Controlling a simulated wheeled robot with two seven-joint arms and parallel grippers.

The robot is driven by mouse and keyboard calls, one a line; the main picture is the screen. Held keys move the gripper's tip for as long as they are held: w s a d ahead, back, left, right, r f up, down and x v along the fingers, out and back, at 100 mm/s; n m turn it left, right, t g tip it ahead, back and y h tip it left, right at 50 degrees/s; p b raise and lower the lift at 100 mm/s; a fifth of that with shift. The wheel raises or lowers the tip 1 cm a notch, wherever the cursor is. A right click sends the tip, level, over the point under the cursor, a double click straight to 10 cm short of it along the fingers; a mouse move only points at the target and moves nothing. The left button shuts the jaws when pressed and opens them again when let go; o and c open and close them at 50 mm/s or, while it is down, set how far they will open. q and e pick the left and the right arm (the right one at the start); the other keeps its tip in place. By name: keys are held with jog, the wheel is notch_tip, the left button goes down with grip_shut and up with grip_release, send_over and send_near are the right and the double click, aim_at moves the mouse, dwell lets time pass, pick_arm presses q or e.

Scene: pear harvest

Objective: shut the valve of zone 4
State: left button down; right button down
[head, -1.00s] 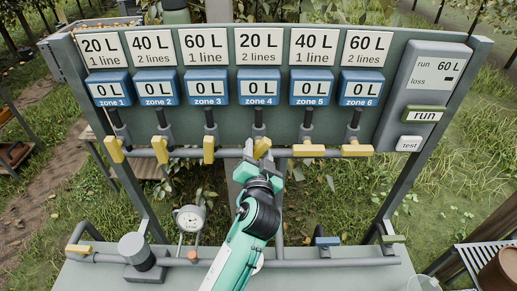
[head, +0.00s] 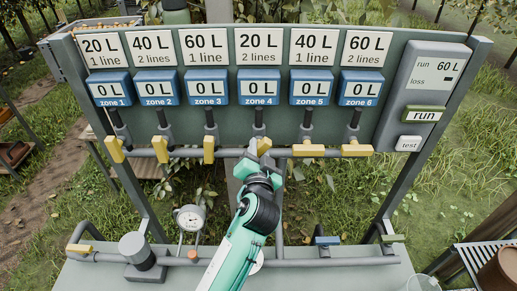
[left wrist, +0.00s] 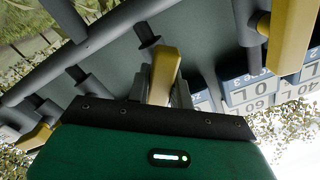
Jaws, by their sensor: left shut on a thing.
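The yellow handle of the zone 4 valve (head: 265,146) sits on the pipe below the zone 4 display (head: 258,87). It is tilted, with its top towards the right, and partly hidden by my gripper. My left gripper (head: 259,160) is shut on this handle, and the left wrist view shows the handle (left wrist: 165,72) between the two fingers. The zone 4 display reads 0 L, under a 20 L, 2 lines card (head: 260,46). My right gripper is not in view.
The zone 3 handle (head: 209,149) stands upright close to the left. The zone 5 handle (head: 308,150) lies along the pipe close to the right. A grey box (head: 427,95) with run and test buttons is at the right. A gauge (head: 190,217) stands lower left.

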pick_arm(q)
jog(key=m+p, duration=0.3)
jog(key=m, duration=0.2)
jog(key=shift+r, duration=0.1)
jog(key=m+p, duration=0.2)
jog(key=m, duration=0.2)
jog(key=shift+m+p, duration=0.55)
jog(key=shift+m, duration=0.05)
jog(key=shift+f, duration=0.2)
jog(key=c, duration=1.2)
grip_release()
jog(key=shift+c, duration=0.2)
